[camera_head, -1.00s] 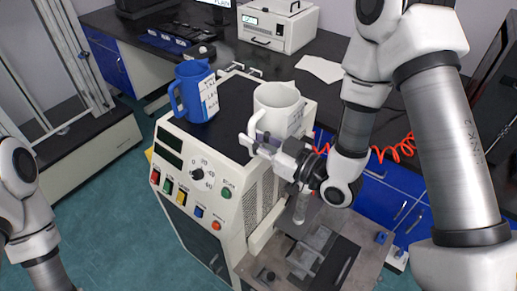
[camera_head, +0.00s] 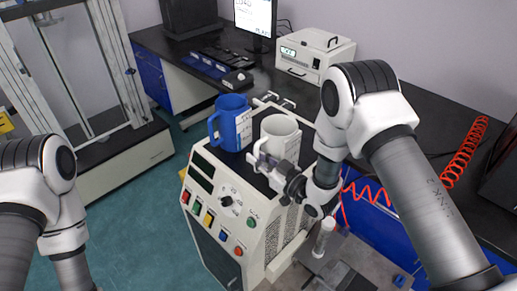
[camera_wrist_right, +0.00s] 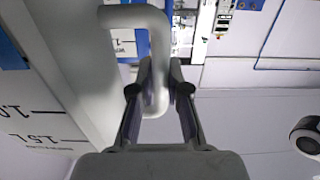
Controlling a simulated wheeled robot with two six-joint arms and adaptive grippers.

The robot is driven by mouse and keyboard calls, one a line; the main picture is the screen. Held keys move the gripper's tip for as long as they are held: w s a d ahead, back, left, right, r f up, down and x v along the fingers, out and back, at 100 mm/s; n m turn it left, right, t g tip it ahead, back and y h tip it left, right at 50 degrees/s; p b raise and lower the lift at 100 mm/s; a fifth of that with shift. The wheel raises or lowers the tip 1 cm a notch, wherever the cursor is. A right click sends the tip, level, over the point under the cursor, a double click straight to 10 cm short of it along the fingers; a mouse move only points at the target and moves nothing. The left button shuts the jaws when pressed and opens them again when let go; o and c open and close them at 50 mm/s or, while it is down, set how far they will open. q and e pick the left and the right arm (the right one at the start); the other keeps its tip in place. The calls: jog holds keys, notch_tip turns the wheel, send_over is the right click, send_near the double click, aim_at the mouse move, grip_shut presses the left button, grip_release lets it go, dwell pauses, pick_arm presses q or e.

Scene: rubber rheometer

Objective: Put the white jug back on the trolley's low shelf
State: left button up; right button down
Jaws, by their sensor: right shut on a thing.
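The white jug (camera_head: 284,145) is upright at the black top of the cream machine, right of the blue jug. I cannot tell whether its base touches the top. My right gripper (camera_head: 262,163) is at its handle, on the near side, and shut on it. In the right wrist view the handle (camera_wrist_right: 132,17) runs down between the fingers (camera_wrist_right: 159,82), and the jug's marked wall (camera_wrist_right: 60,115) fills the left. Only my left arm shows at the left edge; its gripper is out of frame. I cannot make out a trolley or its low shelf.
The blue jug (camera_head: 231,125) stands close left of the white one on the cream machine (camera_head: 232,215). A dark bench behind holds a white instrument box (camera_head: 313,58) and a monitor (camera_head: 255,18). A red coiled hose (camera_head: 463,153) lies to the right. Green floor is open at left.

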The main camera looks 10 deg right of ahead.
jog(key=c, duration=1.6)
grip_release()
jog(key=shift+s, duration=0.1)
jog(key=o, duration=0.4)
jog(key=shift+o, duration=0.2)
